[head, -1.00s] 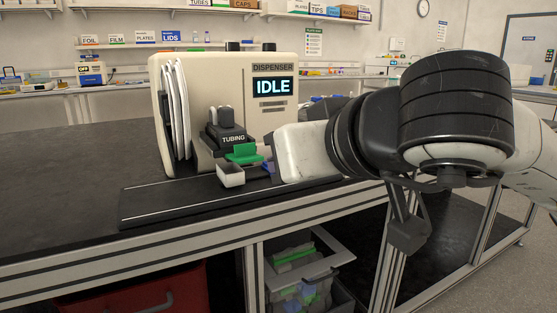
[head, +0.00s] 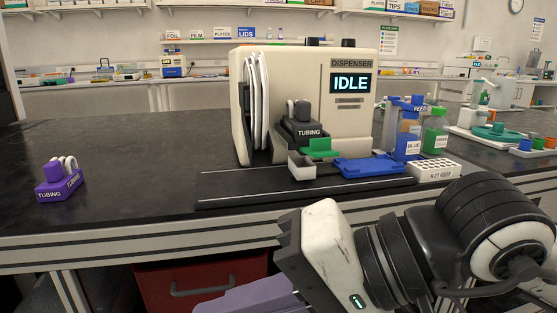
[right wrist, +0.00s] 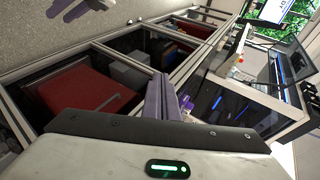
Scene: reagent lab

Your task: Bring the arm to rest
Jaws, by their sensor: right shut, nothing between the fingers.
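My right arm (head: 480,225) comes in from the lower right of the head view, bent in front of the bench edge. Its pale wrist (head: 335,250) is low and leftmost, below the bench top. The lavender fingers of my right gripper (head: 250,299) show in part at the bottom edge of the head view. In the right wrist view the gripper (right wrist: 163,97) has its fingers together, with nothing held. It is apart from the bench things.
The dispenser (head: 305,100) reading IDLE stands on the black bench (head: 130,150). A purple tubing block (head: 60,182) is at left. A blue tray (head: 370,166), white rack (head: 434,170) and bottles (head: 435,130) are at right. A red drawer (head: 200,284) is below.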

